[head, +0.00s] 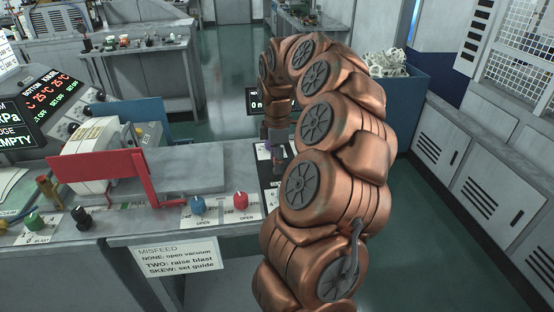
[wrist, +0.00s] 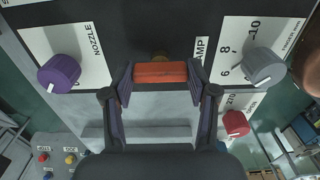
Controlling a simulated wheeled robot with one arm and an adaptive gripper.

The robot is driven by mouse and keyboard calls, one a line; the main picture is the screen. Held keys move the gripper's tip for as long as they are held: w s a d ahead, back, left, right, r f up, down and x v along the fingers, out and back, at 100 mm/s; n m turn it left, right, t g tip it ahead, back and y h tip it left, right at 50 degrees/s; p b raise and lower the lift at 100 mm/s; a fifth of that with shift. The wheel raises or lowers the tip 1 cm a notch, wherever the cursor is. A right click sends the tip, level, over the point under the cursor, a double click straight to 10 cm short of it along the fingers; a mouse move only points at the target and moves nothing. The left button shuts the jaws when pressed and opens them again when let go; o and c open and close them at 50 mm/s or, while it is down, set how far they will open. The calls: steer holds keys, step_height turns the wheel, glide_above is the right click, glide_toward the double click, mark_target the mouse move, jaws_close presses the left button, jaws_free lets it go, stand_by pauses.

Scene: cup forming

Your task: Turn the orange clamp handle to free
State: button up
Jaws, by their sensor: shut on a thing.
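The orange clamp handle (wrist: 160,72) is a short bar lying across the picture in the wrist view, on a dark panel beside a partly hidden label ending in "AMP". My gripper (wrist: 159,84) has one finger at each end of the bar and is shut on it. A brass-coloured part shows just behind the bar. In the head view my gripper (head: 277,155) is at the right end of the console, small and partly covered by my copper arm. The orange handle cannot be made out there.
A purple nozzle knob (wrist: 58,72) is left of the handle, a grey knob (wrist: 262,67) right, and a red knob (wrist: 236,124) lower right. Floor is clear to the right.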

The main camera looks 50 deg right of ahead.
stand_by(0.4)
steer(key=o, duration=1.2)
steer(key=shift+c, duration=0.2)
steer(key=shift+r, duration=0.1)
step_height(320, 180, up, 12)
steer(key=shift+a, duration=0.1)
